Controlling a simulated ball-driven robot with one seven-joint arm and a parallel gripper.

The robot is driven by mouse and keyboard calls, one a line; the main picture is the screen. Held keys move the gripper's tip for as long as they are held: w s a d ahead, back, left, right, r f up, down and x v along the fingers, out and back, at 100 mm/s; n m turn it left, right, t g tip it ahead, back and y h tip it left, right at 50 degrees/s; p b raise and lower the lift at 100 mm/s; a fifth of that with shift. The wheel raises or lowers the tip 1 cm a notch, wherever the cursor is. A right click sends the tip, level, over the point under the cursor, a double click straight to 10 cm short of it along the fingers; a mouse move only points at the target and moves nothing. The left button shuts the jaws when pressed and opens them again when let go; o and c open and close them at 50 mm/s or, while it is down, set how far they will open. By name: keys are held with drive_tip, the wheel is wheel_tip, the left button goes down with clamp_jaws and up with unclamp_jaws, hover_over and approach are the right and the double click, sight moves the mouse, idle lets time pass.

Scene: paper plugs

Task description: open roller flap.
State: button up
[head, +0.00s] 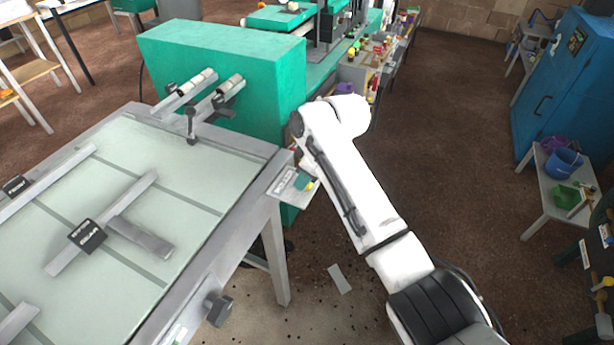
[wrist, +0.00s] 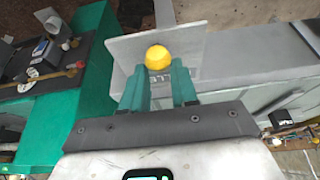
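A flat grey plate (wrist: 190,42) with a round yellow knob (wrist: 156,57) lies ahead of my gripper in the wrist view; it looks like the roller flap. In the head view the plate (head: 284,180) is at the right corner of the grey table, beside the green machine housing. In the head view my gripper (head: 305,181) is partly hidden by my white arm. The contact on the knob's far side is hidden.
The grey-framed table (head: 190,215) carries bars and clamps. The green housing (head: 230,65) stands behind it. A cluttered bench (head: 365,65) lies beyond. The brown floor right of my arm is open up to the blue cabinet (head: 565,85) and a small table with buckets (head: 560,165).

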drive_tip(key=shift+o, duration=1.4)
drive_tip(key=shift+a+r, duration=0.1)
drive_tip(key=shift+a, duration=0.2)
drive_tip(key=shift+o, duration=0.8)
drive_tip(key=shift+d, duration=0.2)
drive_tip(key=b+v, duration=0.1)
drive_tip(key=v, duration=0.9)
drive_tip(key=shift+r, duration=0.35)
